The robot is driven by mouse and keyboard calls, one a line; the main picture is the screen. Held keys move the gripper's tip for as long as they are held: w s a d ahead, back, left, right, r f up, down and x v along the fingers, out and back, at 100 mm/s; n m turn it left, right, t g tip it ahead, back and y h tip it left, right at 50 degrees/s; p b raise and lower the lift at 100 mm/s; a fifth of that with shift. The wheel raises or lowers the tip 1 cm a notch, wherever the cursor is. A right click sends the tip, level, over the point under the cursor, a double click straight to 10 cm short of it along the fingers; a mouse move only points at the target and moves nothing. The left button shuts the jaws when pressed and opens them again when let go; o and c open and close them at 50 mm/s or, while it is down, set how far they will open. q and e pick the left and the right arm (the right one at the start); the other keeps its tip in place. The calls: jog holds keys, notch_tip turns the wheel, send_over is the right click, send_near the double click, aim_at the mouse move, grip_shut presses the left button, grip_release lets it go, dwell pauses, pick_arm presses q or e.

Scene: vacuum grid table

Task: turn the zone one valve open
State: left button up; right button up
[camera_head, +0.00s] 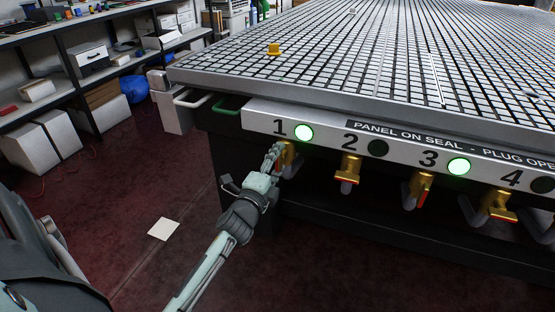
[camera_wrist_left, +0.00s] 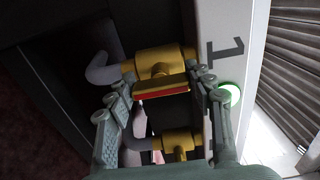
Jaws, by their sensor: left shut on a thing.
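The zone one valve (camera_head: 290,158) is a brass valve under the table's front panel, below the number 1. The round light (camera_head: 303,132) beside that number glows green. My left gripper (camera_head: 275,157) is at this valve and partly hides it. In the left wrist view the gripper (camera_wrist_left: 162,80) has a finger at each end of the valve's red-edged handle (camera_wrist_left: 160,92) and is shut on it. There the handle lies roughly in line with the brass body (camera_wrist_left: 155,62) and its grey pipe (camera_wrist_left: 103,70). My right gripper is not in view.
The zone two valve (camera_head: 350,168), zone three valve (camera_head: 420,188) and zone four valve (camera_head: 497,205) stand to the right. Light three (camera_head: 459,167) is green; light two (camera_head: 378,148) is dark. A yellow piece (camera_head: 274,49) sits on the grid table (camera_head: 215,75).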

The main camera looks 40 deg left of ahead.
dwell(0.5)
pick_arm(q)
jog(key=o, duration=1.2)
jog(key=shift+c, duration=0.2)
jog(key=v, duration=1.2)
